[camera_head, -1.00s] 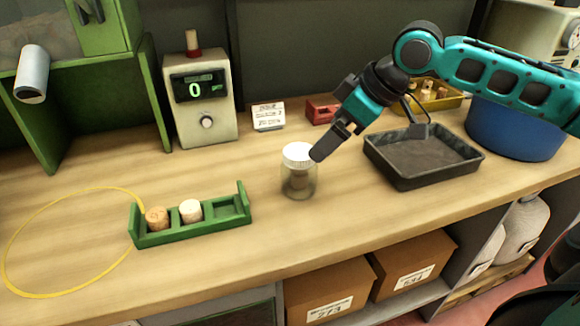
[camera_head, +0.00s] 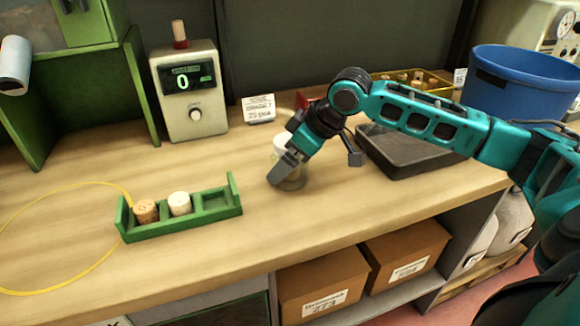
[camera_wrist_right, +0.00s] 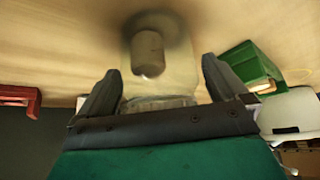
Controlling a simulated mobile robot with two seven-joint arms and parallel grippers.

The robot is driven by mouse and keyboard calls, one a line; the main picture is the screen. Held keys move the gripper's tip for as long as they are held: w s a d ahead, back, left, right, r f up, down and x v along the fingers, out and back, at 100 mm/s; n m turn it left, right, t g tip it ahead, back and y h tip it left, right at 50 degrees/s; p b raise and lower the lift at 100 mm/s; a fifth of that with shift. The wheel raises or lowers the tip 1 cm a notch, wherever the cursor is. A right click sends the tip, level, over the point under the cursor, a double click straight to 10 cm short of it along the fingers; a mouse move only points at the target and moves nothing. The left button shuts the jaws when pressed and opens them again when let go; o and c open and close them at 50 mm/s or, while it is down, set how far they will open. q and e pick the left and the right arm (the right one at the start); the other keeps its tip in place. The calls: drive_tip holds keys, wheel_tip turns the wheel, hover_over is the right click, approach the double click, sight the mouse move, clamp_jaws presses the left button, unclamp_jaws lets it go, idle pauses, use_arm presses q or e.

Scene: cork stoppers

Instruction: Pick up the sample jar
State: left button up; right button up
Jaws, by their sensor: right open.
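The sample jar (camera_head: 295,181) is clear glass with a white lid and stands upright on the wooden bench, partly hidden behind a finger of my right gripper (camera_head: 319,164). In the right wrist view the jar (camera_wrist_right: 178,60) shows between the two spread fingers of the gripper (camera_wrist_right: 162,76), with a cork-like piece inside it. The gripper is open, one finger on each side of the jar. Whether either finger touches the glass is unclear. My left gripper is not in view.
A green rack (camera_head: 182,222) with two stoppers stands left of the jar, beside a yellow loop (camera_head: 62,188). A dark tray (camera_head: 405,152) lies to the right, with a blue tub (camera_head: 520,85) behind it. A scale-like meter (camera_head: 190,98) and card (camera_head: 258,109) stand behind.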

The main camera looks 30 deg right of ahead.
drive_tip(key=c, duration=1.1)
drive_tip(key=shift+r, duration=0.15)
